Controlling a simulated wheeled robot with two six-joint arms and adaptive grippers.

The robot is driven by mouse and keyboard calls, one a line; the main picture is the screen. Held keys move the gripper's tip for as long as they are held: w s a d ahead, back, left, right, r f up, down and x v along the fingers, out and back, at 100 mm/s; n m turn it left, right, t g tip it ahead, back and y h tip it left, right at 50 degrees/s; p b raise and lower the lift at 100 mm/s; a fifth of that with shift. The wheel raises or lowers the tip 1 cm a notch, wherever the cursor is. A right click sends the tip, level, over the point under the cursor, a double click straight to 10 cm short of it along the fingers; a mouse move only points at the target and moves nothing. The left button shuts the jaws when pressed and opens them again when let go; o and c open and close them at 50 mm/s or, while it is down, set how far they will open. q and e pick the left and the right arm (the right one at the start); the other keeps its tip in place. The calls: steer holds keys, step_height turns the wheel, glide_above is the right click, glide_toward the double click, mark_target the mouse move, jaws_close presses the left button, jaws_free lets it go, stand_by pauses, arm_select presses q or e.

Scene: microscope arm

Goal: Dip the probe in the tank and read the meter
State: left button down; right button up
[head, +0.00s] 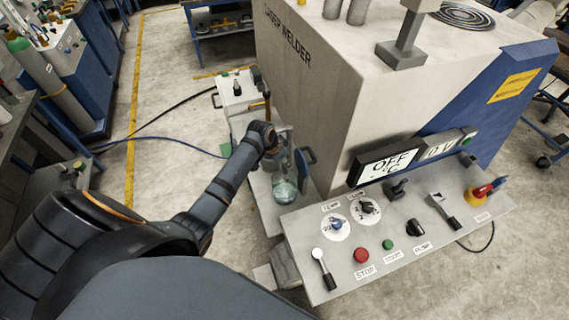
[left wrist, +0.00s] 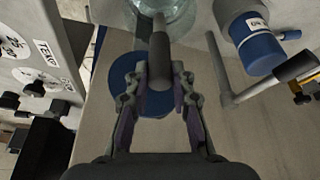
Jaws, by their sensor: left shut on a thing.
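My left gripper (head: 272,142) reaches down over the bench beside the glass tank (head: 285,190), which holds pale greenish liquid. In the left wrist view my left gripper (left wrist: 160,85) is shut on a dark grey rod (left wrist: 160,55), seemingly the probe. The rod points toward the glass tank (left wrist: 165,12) at the top edge; whether its tip is inside the tank cannot be told. The meter (head: 388,162) on the panel shows OFF and °C. My right gripper is not in view.
The sloped control panel (head: 400,250) with knobs, levers and a red stop button (head: 361,255) lies right of the tank. The large welder cabinet (head: 310,90) stands behind. In the left wrist view, a blue-and-white labelled container (left wrist: 250,35) is close on the right.

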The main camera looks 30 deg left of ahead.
arm_select(q)
steer(key=shift+r, duration=2.85)
